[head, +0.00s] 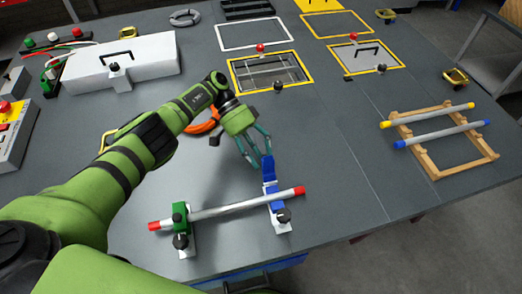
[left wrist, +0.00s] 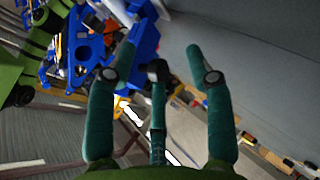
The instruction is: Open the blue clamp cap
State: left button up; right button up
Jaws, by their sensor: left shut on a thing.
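The blue clamp (head: 274,200) stands on a white base with a black knob, near the front middle of the table. Its blue cap (head: 269,169) stands up above the clamp, tilted away from the rod. My left gripper (head: 259,157) comes from above and behind, with its fingertips at the top of the cap, shut on it. In the left wrist view, the teal fingers (left wrist: 157,70) show with blue parts behind and beside them; the hold itself is unclear there. A grey rod (head: 235,207) with red ends lies across the blue clamp and the green clamp (head: 180,214).
A white box (head: 122,63) with a handle and a control panel (head: 14,130) stand at left. A wooden rack (head: 445,150) with two rods stands at right. An orange ring (head: 203,126) lies behind my arm. Yellow-framed openings (head: 270,70) are farther back.

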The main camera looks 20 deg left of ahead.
pick_arm(q)
notch_tip(320, 180, up, 10)
dwell(0.6)
